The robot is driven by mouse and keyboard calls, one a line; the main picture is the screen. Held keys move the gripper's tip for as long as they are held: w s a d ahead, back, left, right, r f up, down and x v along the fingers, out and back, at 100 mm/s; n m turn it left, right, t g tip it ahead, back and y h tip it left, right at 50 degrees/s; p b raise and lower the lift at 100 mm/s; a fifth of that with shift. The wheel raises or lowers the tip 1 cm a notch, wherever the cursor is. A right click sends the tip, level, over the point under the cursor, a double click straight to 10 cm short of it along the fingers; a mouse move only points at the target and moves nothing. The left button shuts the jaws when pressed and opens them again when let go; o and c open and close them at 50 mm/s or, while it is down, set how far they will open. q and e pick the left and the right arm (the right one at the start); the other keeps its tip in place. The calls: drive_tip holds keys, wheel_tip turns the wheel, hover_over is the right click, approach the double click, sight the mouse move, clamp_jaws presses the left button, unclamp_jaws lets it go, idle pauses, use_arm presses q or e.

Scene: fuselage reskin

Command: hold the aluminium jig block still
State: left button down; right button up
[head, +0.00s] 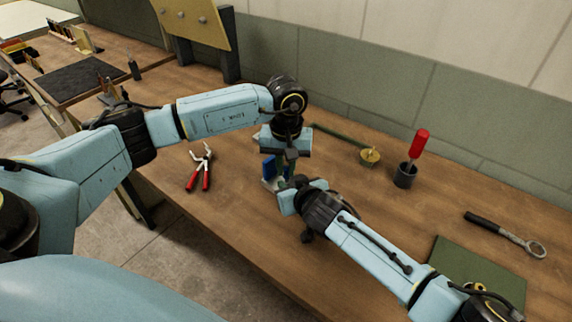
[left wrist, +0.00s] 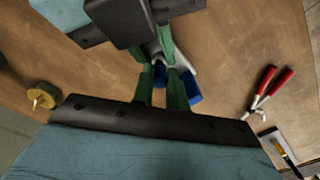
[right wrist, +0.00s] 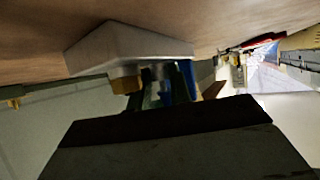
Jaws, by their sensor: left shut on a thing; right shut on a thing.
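The aluminium jig block (right wrist: 130,45) is a pale grey block against the wooden bench in the right wrist view. Only a pale part of it (head: 269,184) shows in the head view, beside my grippers. A blue piece (left wrist: 194,96) and a small brass-coloured piece (right wrist: 125,82) are close to it. My left gripper (left wrist: 161,72) comes down from above with its green fingers closed at the blue piece. My right gripper (right wrist: 163,80) reaches in low from the side, its fingers closed at the block. The two grippers nearly meet, and the exact contacts are mostly hidden.
Red-handled pliers (head: 201,168) lie left of the grippers. A brass-coloured round piece (head: 370,157), a dark cup (head: 405,175) with a red-handled tool (head: 419,143), a wrench (head: 506,235) and a green mat (head: 480,264) are to the right. Bare bench lies between them.

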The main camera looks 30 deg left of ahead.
use_arm(q)
drive_tip(key=shift+f, duration=0.55)
drive_tip(key=shift+r, duration=0.1)
drive_tip(key=shift+r, duration=0.65)
drive_tip(key=shift+d, duration=0.1)
drive_tip(key=shift+f, duration=0.6)
idle(1.2)
drive_tip(key=shift+r, duration=0.1)
drive_tip(key=shift+r, duration=0.5)
drive_tip(key=shift+r, duration=0.1)
drive_tip(key=shift+s+r, duration=0.1)
drive_tip(key=shift+r, duration=0.25)
